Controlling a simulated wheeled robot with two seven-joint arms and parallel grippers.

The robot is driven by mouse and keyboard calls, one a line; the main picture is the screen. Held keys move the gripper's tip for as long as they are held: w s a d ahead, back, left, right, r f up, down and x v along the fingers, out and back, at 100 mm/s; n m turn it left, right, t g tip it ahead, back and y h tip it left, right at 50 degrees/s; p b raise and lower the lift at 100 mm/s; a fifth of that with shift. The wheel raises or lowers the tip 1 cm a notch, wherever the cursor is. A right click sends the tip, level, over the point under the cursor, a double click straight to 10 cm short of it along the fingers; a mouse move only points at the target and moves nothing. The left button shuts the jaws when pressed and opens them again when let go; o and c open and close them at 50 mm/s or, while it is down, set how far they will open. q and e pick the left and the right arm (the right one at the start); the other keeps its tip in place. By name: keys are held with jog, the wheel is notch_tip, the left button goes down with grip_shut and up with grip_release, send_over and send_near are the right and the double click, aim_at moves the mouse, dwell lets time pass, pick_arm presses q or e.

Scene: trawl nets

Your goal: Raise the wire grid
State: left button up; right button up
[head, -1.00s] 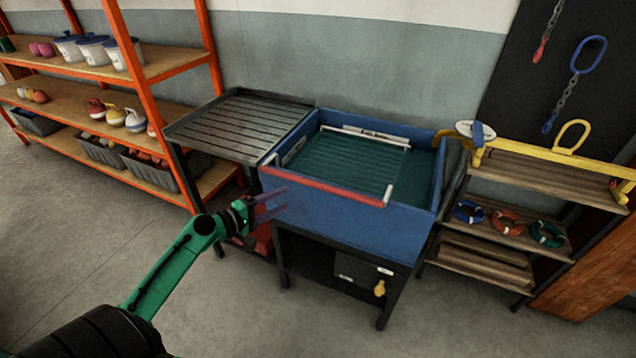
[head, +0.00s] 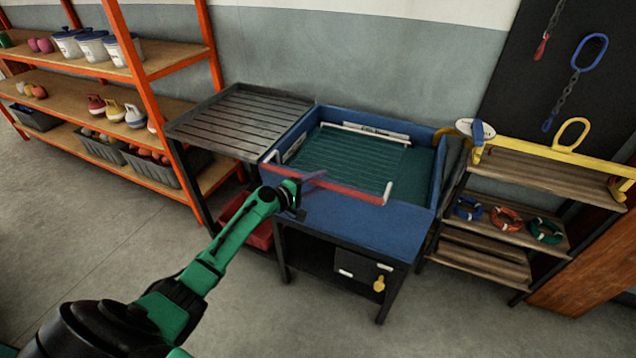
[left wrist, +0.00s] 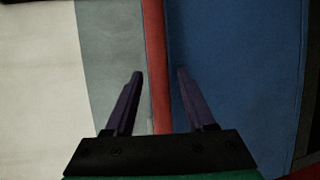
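The wire grid (head: 355,155) lies in the greenish water of a blue tank (head: 360,225), with a red bar (head: 345,191) along its front edge and white end pieces. My left gripper (head: 318,177) is at the tank's front, by the left half of the red bar. In the left wrist view the gripper (left wrist: 160,78) is open and empty, its two purple fingers on either side of the red bar (left wrist: 153,35). A gap shows between each finger and the bar; how deep the bar sits between them I cannot tell. My right gripper is not in view.
A dark slatted draining table (head: 240,118) adjoins the tank on the left. A wooden shelf unit (head: 490,250) with coiled rings and a yellow bar (head: 550,153) stands at the right. Orange shelving (head: 165,65) is at the left. The floor in front is clear.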

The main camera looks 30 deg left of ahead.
pick_arm(q)
grip_shut()
dwell(1.2)
